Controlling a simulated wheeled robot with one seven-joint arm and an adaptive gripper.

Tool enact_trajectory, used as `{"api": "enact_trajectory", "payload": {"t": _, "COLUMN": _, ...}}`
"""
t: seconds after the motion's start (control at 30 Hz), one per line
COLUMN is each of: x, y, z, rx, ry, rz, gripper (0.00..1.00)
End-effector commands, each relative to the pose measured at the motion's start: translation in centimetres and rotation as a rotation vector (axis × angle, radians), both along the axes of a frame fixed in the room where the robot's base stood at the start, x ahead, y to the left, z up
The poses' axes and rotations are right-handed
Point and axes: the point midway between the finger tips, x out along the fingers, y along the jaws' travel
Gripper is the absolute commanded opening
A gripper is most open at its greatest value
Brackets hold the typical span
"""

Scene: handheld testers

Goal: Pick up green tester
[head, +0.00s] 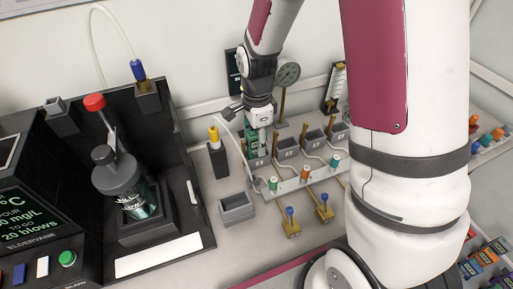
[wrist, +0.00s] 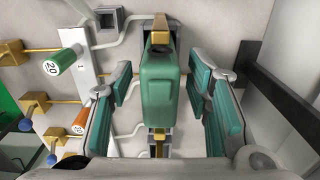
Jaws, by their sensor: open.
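The green tester (wrist: 158,88) is upright between the two fingers of my gripper (wrist: 163,82) in the wrist view. A gap shows on each side of it, so the teal finger pads do not touch it. My gripper is open. In the head view the green tester (head: 252,142) stands at the back of the counter, at the left end of a row of grey holders, partly covered by my gripper (head: 263,142). The tester's lower part is hidden.
A white rail with green and orange knobs (head: 273,184) runs in front of the holders, with brass valves (head: 291,228) before it. A grey open box (head: 236,208) and a yellow-topped tool in a black stand (head: 216,155) are to the left. A round gauge (head: 288,74) stands behind.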

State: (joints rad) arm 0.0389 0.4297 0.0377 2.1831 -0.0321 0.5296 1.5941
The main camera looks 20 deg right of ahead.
Motion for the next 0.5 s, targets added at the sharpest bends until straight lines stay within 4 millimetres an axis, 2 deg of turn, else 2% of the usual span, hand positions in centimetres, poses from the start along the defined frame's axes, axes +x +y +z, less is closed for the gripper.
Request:
{"api": "enact_trajectory", "payload": {"t": 0.1, "x": -0.04, "y": 0.02, "z": -0.93, "rx": 0.001, "ry": 0.002, "rz": 0.000, "gripper": 0.45}}
{"api": "enact_trajectory", "payload": {"t": 0.33, "x": 0.00, "y": 0.04, "z": -0.98, "rx": 0.001, "ry": -0.001, "rz": 0.000, "gripper": 0.45}}
{"api": "enact_trajectory", "payload": {"t": 0.37, "x": 0.00, "y": 0.04, "z": -0.97, "rx": 0.001, "ry": -0.001, "rz": 0.000, "gripper": 0.40}}
{"api": "enact_trajectory", "payload": {"t": 0.5, "x": 0.00, "y": 0.04, "z": -0.96, "rx": 0.001, "ry": 0.000, "rz": 0.000, "gripper": 0.09}}
